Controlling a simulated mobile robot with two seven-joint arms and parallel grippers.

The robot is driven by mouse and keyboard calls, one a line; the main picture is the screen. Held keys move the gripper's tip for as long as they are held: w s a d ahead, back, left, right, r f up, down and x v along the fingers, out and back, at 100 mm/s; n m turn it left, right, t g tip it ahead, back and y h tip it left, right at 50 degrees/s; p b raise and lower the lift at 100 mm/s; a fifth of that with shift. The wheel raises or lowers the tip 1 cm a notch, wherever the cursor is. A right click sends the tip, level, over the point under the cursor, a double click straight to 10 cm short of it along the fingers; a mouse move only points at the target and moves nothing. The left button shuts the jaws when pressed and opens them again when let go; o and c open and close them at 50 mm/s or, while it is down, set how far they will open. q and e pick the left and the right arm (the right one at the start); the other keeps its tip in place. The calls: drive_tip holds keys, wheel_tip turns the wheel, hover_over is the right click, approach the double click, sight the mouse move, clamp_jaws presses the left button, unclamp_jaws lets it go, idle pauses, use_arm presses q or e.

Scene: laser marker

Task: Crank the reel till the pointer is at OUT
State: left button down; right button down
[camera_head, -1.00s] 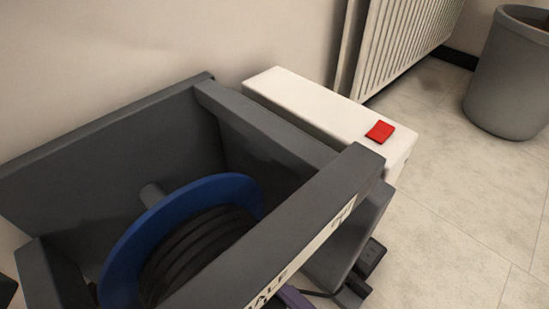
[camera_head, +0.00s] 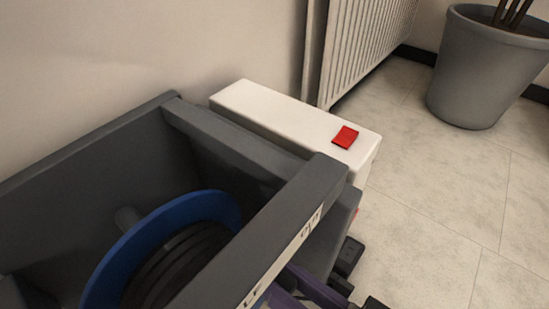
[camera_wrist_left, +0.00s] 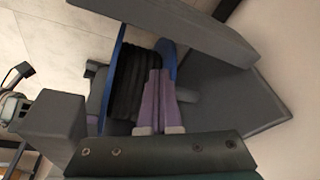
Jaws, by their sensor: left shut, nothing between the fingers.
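The blue-flanged reel (camera_head: 130,255) sits inside a dark grey open box (camera_head: 90,150), wound with black cord (camera_head: 175,265). It also shows in the left wrist view as a blue flange (camera_wrist_left: 117,60) with black cord (camera_wrist_left: 138,82). My left gripper's purple fingers (camera_wrist_left: 160,72) are together and empty, in front of the cord in that view. In the head view a purple part (camera_head: 305,285) shows low, beyond the box's front bar. A label strip with partly cut-off lettering (camera_head: 310,228) is on that bar. I cannot make out the pointer, the OUT mark or the crank. I cannot identify my right gripper.
A white housing (camera_head: 275,115) with a red button (camera_head: 346,137) stands beside the box. Small black parts (camera_head: 348,257) sit low at its right. A radiator (camera_head: 365,45) and a grey plant pot (camera_head: 480,75) stand behind. The tiled floor at right is clear.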

drive_tip(key=shift+f, duration=0.1)
drive_tip(key=c, duration=0.7)
unclamp_jaws()
drive_tip(key=shift+d, duration=0.1)
drive_tip(key=shift+s+d, duration=0.2)
drive_tip(key=p+v, duration=0.2)
drive_tip(key=v, duration=0.7)
drive_tip(key=shift+s+d+p, duration=0.1)
drive_tip(key=shift+d+p, duration=0.05)
drive_tip(key=shift+p, duration=0.2)
